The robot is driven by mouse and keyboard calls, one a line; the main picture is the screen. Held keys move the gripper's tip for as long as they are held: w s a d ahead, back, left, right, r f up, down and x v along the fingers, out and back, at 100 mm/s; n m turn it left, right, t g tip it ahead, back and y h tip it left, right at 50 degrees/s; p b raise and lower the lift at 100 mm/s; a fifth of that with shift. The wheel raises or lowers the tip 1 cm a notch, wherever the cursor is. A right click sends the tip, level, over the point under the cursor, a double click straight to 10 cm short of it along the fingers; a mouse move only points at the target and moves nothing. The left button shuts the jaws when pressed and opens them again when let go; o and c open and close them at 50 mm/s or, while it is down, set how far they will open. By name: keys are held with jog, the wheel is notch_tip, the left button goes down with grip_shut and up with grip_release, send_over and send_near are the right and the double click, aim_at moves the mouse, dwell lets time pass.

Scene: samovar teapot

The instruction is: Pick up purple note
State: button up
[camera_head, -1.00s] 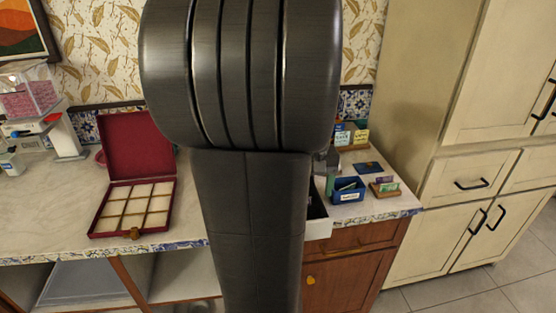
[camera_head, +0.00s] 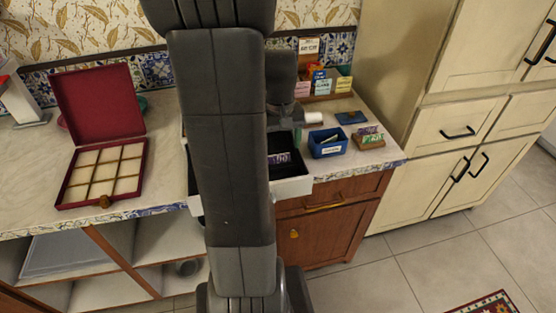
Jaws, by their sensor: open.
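A small wooden holder (camera_head: 369,143) at the right end of the counter carries green and pinkish-purple papers (camera_head: 369,131). A purple piece with pale marks (camera_head: 279,157) shows inside the open drawer (camera_head: 292,187). I cannot tell for sure which of these is the purple note. My gripper (camera_head: 287,112) is partly hidden behind my arm, over the counter just behind the drawer. It is open, and I see nothing held in it. It is apart from the wooden holder, to its left.
A blue box (camera_head: 327,145) stands between the drawer and the wooden holder. A dark blue item (camera_head: 351,117) lies behind. A rack of coloured cards (camera_head: 328,86) stands at the back. An open red box (camera_head: 104,172) is on the left. A cream cabinet (camera_head: 440,130) rises at right.

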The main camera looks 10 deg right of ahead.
aim_at(279, 158)
jog(key=f, duration=0.5)
jog(key=shift+w+a, duration=0.1)
jog(key=shift+w, duration=0.2)
jog(key=c, duration=0.7)
